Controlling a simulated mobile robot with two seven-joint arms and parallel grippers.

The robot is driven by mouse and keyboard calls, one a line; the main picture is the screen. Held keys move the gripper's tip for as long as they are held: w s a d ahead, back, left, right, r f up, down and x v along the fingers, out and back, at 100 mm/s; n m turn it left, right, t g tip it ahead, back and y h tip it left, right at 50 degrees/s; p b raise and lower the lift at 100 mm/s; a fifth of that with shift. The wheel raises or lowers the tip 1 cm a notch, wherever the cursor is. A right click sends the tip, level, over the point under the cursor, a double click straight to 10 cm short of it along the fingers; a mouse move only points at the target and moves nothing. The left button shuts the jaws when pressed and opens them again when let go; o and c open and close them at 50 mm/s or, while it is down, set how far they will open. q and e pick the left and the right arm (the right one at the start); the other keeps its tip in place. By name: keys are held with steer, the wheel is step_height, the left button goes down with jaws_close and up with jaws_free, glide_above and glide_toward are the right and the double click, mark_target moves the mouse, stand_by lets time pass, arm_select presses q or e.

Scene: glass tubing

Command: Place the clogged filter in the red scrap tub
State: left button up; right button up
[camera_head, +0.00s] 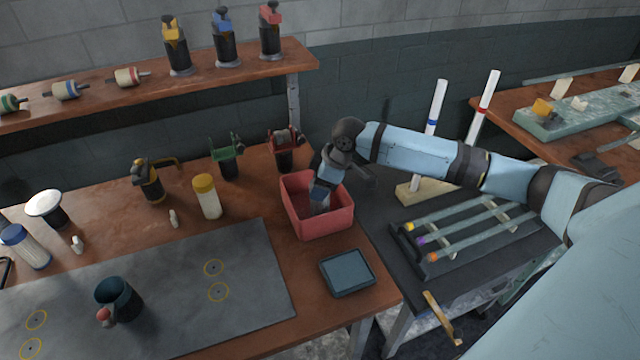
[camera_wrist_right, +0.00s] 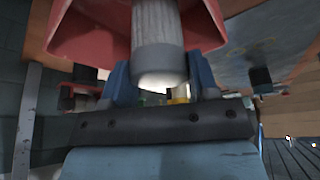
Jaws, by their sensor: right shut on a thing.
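The red scrap tub (camera_head: 330,222) stands on the wooden bench near its right end. My right gripper (camera_head: 322,188) reaches down into the tub's opening. It is shut on the clogged filter, a grey-white cylinder (camera_wrist_right: 156,35) with a smooth pale end, which shows between the two blue fingers in the right wrist view. In that view the tub's red wall (camera_wrist_right: 92,35) lies behind and around the filter. In the head view the filter is mostly hidden by the gripper and the tub; whether it touches the tub floor cannot be told. My left gripper is not in view.
A dark square tray (camera_head: 347,272) lies in front of the tub. A yellow-capped jar (camera_head: 207,197) and a dark mug (camera_head: 118,299) stand to the left. A rack of glass tubes (camera_head: 470,232) lies right of the tub, below my right arm. The grey mat (camera_head: 170,300) has free room.

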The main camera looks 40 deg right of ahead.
steer(key=shift+f, duration=0.15)
steer(key=o, duration=1.3)
steer(key=shift+f, duration=0.1)
steer(key=v, duration=1.2)
steer(key=shift+a, duration=0.1)
